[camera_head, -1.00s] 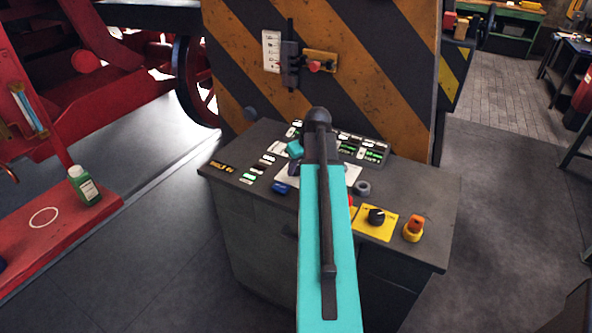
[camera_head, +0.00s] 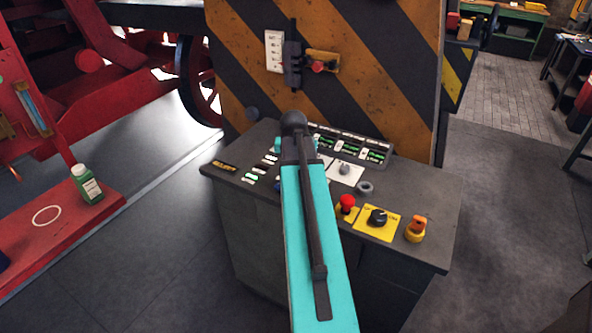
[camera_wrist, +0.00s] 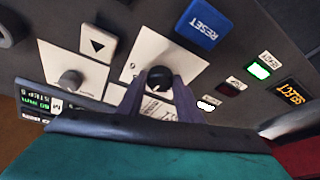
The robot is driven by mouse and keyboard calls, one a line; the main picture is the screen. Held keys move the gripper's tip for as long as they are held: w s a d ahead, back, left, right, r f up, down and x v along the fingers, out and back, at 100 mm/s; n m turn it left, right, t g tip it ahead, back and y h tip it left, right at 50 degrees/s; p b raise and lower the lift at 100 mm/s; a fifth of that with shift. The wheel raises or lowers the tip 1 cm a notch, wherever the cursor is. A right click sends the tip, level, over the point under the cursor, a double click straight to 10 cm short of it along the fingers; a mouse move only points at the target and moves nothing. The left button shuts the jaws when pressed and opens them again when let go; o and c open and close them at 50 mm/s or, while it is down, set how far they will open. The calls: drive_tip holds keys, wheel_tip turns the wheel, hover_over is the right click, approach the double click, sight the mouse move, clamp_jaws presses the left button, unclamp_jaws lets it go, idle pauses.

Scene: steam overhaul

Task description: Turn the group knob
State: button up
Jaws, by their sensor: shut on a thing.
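In the wrist view a round black knob (camera_wrist: 159,74) stands on a white plate (camera_wrist: 141,52) of the console. My gripper (camera_wrist: 158,88) has one finger on each side of this knob and is shut on it. The lettering on the plate is partly covered and too small to read as a group label. A second, grey knob (camera_wrist: 71,79) sits on its own white plate to the left; it also shows in the head view (camera_head: 344,168). In the head view my arm hides the gripper and the black knob.
A blue RESET button (camera_wrist: 201,22) and an arrow button (camera_wrist: 98,43) are close to the fingers. On the console (camera_head: 419,187), a red mushroom button (camera_head: 347,202), a black rotary switch (camera_head: 378,217) and an orange-yellow switch (camera_head: 416,228) stand right of my arm. A striped panel (camera_head: 350,95) rises behind.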

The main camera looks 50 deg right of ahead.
drive_tip(key=m+g, duration=0.1)
drive_tip(key=m, duration=0.1)
drive_tip(key=m+g, duration=0.1)
drive_tip(key=m, duration=0.2)
drive_tip(key=shift+w+h+b, duration=0.1)
drive_tip(key=shift+h+b, duration=0.2)
drive_tip(key=shift+m+g, duration=0.5)
drive_tip(key=shift+m, duration=0.9)
drive_tip(key=o, duration=1)
drive_tip(key=shift+d, duration=0.1)
drive_tip(key=shift+o, duration=0.2)
drive_tip(key=shift+w, duration=0.1)
drive_tip(key=shift+r, duration=0.1)
